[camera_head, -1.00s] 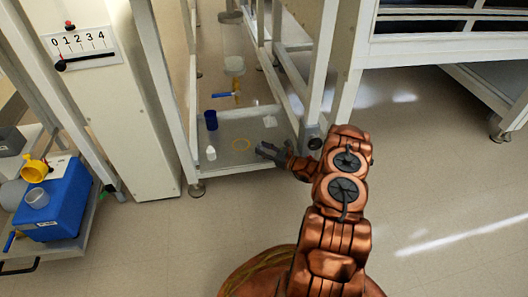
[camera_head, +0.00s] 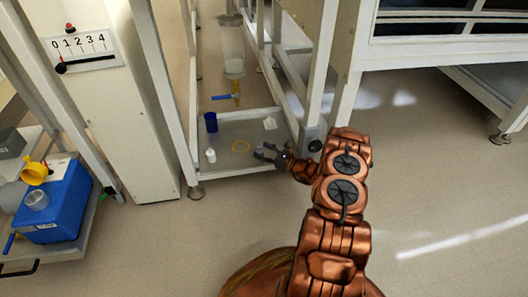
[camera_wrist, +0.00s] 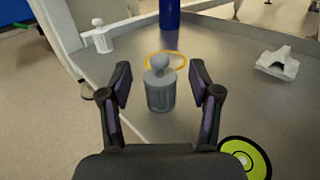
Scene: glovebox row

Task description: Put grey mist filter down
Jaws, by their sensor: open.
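The grey mist filter (camera_wrist: 160,88), a small ribbed cylinder with a round knob on top, stands upright, apparently on the grey shelf surface. My gripper (camera_wrist: 160,88) is open, with one finger on each side of the filter and a visible gap to both. A yellow ring (camera_wrist: 180,60) lies flat on the shelf just beyond the filter; the filter's knob overlaps it in the wrist view. In the head view my gripper (camera_head: 262,153) is low over the shelf (camera_head: 235,168), right of the yellow ring (camera_head: 241,146). The filter is not clear there.
A blue cylinder (camera_head: 211,122) and a small white bottle (camera_head: 211,155) stand at the shelf's left. A white crumpled-looking piece (camera_wrist: 277,63) lies to the right. Frame posts (camera_head: 316,80) rise beside my arm. A yellow-green disc (camera_wrist: 245,158) shows beside my gripper.

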